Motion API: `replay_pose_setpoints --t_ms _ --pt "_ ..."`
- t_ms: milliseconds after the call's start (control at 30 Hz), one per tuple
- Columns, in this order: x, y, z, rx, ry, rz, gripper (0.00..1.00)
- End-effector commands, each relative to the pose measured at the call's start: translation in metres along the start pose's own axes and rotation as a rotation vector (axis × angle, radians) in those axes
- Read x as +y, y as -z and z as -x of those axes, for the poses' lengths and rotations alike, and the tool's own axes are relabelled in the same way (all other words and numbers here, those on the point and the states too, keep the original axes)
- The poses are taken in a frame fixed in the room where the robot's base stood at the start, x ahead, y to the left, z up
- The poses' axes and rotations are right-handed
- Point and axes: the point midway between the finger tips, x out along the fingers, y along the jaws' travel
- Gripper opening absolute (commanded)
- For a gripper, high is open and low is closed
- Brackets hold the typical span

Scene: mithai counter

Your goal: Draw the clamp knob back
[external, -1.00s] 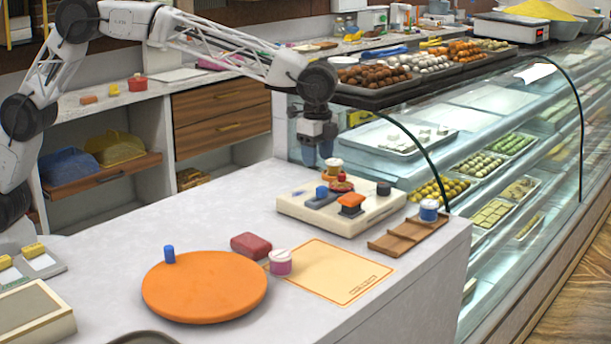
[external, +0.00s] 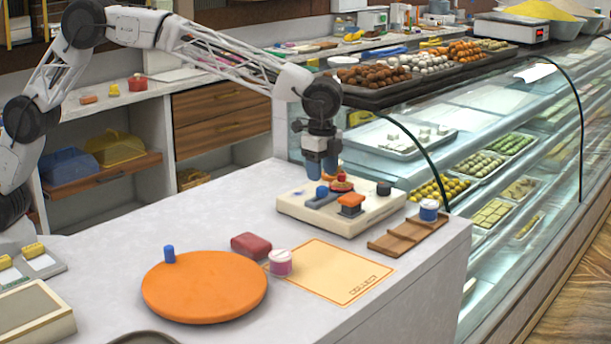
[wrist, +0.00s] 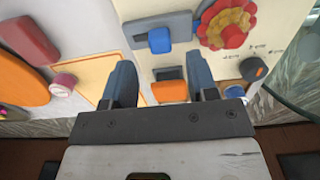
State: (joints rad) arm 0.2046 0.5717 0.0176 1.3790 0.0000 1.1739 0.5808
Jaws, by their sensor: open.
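The cream control board (external: 310,218) lies on the white counter. It bears a blue knob (external: 322,191) on a grey slide bar, a red-and-yellow flower-shaped dial (external: 342,185), an orange block (external: 351,199) on a dark base and a dark round knob (external: 384,188). I cannot tell which is the clamp knob. In the wrist view, the blue knob (wrist: 159,40) lies just beyond my fingertips (wrist: 160,64), and the orange block (wrist: 170,91) shows between the fingers, apparently untouched.
An orange disc (external: 205,290) with a blue peg, a dark red block (external: 251,246), a pink jar (external: 280,263) and a yellow mat (external: 335,272) lie in front. A brown rack (external: 400,240) with a blue-banded jar (external: 428,210) is at right. The glass case (external: 500,150) stands behind.

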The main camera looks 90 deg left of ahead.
Motion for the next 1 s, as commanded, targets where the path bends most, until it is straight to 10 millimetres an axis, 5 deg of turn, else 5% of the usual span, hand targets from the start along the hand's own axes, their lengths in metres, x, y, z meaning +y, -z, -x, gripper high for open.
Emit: replay_pose_setpoints --t_ms 400,800,1000 --pt "0.000 0.000 -0.044 0.000 0.000 0.000 0.53" --pt "0.000 0.000 -0.049 0.001 0.000 0.000 0.53" --pt "0.000 0.000 -0.049 0.001 0.000 0.000 0.26"
